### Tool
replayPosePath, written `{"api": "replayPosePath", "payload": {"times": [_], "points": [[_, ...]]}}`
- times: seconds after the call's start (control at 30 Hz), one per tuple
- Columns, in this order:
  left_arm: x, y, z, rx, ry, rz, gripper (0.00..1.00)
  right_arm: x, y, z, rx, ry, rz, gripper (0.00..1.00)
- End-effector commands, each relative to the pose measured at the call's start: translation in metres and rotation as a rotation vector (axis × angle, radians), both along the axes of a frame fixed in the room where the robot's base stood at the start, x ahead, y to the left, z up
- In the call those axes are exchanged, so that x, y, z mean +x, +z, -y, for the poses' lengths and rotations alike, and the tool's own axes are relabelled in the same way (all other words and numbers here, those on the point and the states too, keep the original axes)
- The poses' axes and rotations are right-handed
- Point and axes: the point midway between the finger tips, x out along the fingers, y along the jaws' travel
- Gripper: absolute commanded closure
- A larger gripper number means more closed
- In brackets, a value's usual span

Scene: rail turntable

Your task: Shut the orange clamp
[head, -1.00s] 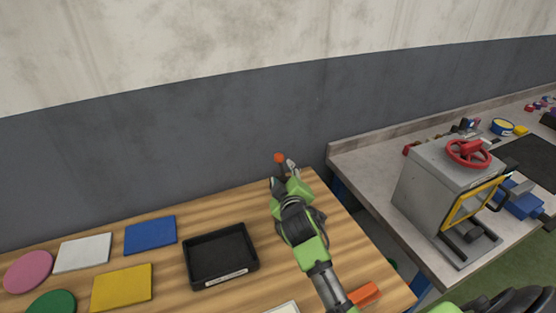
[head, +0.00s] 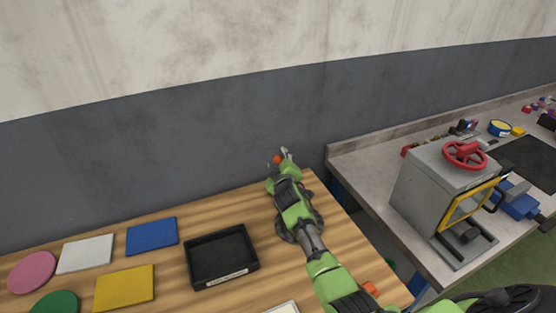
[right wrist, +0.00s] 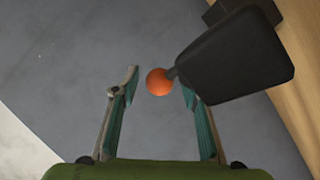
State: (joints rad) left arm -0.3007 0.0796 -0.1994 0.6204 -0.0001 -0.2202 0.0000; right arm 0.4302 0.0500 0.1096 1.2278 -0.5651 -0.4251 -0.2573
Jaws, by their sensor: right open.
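The clamp's round orange knob (head: 277,159) shows at the back right of the wooden table, by the grey wall. In the right wrist view the knob (right wrist: 158,82) sits on a short stem from a dark, blocky part (right wrist: 240,55). My right gripper (head: 281,157) is open at the knob, with the knob between its two fingertips. A gap shows between the left finger and the knob; the dark part overlaps the right finger. The clamp's base is hidden behind my gripper in the head view. My left gripper is not in view.
A black tray (head: 190,264) and coloured plates, such as a blue one (head: 152,236) and a yellow one (head: 125,288), lie to the left on the table. An orange piece (head: 370,288) shows beside my right arm. A grey box with a red handwheel (head: 465,155) stands on the right bench.

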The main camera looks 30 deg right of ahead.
Motion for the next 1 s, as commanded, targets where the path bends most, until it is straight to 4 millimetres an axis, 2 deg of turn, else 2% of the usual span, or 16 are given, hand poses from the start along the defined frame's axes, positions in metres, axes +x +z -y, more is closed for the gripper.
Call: {"api": "replayPosePath", "payload": {"times": [0.43, 0.47, 0.6, 0.83, 1.0], "points": [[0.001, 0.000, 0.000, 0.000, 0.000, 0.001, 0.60, 0.006, -0.002, 0.003, 0.001, 0.000, 0.000, 0.59], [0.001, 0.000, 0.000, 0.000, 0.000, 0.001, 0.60, 0.006, -0.002, 0.002, 0.001, 0.000, 0.000, 0.64], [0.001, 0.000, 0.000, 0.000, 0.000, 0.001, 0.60, 0.006, -0.002, 0.002, 0.001, 0.000, 0.000, 1.00], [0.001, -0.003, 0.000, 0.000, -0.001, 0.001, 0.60, 0.006, -0.003, 0.002, 0.001, 0.000, 0.003, 1.00], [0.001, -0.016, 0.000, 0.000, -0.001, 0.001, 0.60, 0.005, -0.006, 0.002, 0.001, 0.000, 0.032, 1.00]]}}
